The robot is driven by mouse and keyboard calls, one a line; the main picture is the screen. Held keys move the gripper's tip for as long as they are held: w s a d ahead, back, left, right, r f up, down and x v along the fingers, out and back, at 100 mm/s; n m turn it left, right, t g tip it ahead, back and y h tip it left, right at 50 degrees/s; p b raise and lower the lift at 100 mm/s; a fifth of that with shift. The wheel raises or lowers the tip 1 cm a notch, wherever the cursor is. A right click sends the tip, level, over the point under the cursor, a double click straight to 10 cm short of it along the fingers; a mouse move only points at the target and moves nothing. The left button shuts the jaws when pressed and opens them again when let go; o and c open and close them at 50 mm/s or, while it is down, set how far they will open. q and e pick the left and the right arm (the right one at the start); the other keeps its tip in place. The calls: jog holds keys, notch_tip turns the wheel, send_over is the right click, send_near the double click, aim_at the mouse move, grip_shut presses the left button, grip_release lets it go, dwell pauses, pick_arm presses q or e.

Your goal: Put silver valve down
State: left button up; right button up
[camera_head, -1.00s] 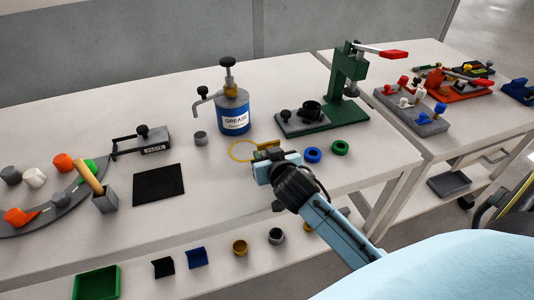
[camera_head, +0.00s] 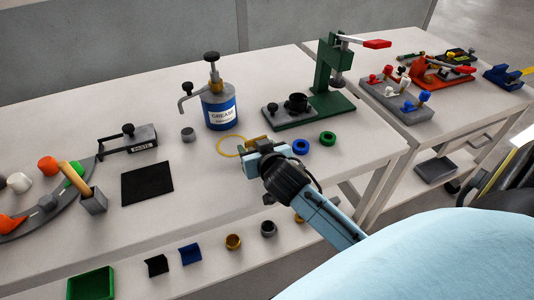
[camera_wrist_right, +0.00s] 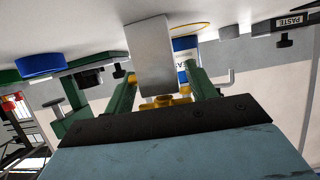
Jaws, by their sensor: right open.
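My right gripper (camera_head: 264,150) is over the table, beside the yellow ring, with its jaws open. In the right wrist view a pale grey block (camera_wrist_right: 150,50) with brass-coloured parts (camera_wrist_right: 168,100) lies between the two green fingers. This may be the silver valve; I cannot tell for sure, nor whether it rests on the table (camera_head: 215,175). In the head view only a brass-coloured bit (camera_head: 257,142) shows at the gripper's tip, and the rest is hidden. My left gripper is not in view.
The grease can (camera_head: 219,112), yellow ring (camera_head: 232,155) and a small grey cylinder (camera_head: 188,134) are left of the gripper. The green press (camera_head: 325,95) is behind right, with blue (camera_head: 301,146) and green (camera_head: 328,138) rings nearby. A black mat (camera_head: 147,184) lies left.

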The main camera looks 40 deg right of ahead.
pick_arm(q)
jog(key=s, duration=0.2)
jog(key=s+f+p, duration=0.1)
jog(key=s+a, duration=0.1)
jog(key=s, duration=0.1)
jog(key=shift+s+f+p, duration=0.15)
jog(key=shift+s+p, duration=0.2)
jog(key=shift+p, duration=0.05)
pick_arm(e)
jog(key=v, duration=1.1)
